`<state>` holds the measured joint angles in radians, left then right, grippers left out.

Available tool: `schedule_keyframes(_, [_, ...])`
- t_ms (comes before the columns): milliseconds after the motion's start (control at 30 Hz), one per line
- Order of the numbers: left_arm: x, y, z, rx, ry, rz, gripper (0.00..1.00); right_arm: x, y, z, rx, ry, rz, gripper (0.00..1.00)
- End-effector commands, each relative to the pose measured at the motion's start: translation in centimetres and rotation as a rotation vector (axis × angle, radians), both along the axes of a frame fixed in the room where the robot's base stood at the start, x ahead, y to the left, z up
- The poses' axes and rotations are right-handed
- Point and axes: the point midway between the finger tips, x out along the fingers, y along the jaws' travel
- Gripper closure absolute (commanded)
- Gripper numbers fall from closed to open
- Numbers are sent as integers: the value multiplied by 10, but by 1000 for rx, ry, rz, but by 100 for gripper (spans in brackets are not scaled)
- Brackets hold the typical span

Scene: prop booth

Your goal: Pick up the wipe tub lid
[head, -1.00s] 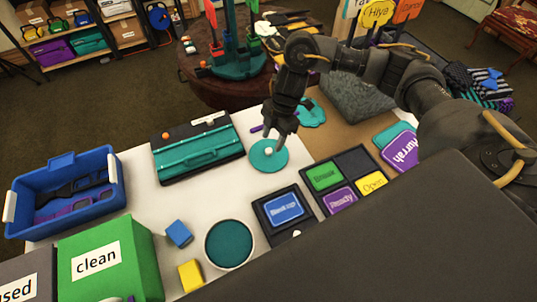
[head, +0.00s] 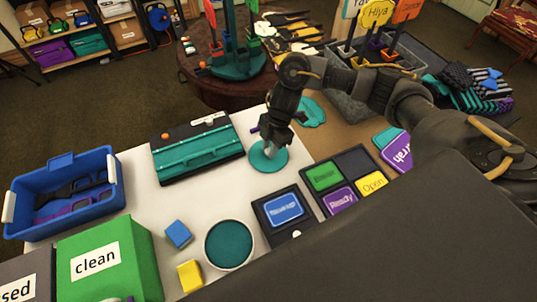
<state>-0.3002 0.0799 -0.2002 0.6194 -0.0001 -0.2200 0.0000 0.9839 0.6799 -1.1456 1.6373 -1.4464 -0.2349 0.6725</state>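The wipe tub lid (head: 262,162) is a flat teal disc lying on the white table top, with a small pale knob at its middle. The round tub (head: 229,245), with a pale rim and teal inside, stands nearer the front. My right gripper (head: 271,149) points down over the middle of the lid, its fingertips at the knob and mostly hiding it. Whether the fingers are closed on the knob cannot be made out. The lid looks flat on the table. My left gripper is not in view.
A teal and black case (head: 198,155) lies left of the lid. A blue crate (head: 62,222), a green "clean" box (head: 135,255), a blue block (head: 178,234) and a yellow block (head: 190,276) are further left and front. A sign tray (head: 365,160) is at right.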

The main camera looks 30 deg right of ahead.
Motion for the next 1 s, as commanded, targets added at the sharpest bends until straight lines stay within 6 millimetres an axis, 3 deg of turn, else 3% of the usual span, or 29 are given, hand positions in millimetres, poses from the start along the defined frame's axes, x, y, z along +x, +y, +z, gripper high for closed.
schedule_keyframes(100, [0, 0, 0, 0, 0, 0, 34, 0, 0, 0, 0, 0, 0, 100])
schedule_keyframes(433, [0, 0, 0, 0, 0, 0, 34, 1, 0, 4, 0, -2, 0, 100])
schedule_keyframes(667, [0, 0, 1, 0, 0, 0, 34, 2, 0, 34, 0, -6, 3, 100])
schedule_keyframes(933, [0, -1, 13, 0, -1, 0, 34, -49, -8, 94, -1, -8, 5, 100])
schedule_keyframes(1000, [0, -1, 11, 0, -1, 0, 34, -67, -10, 99, -1, -1, 5, 100])
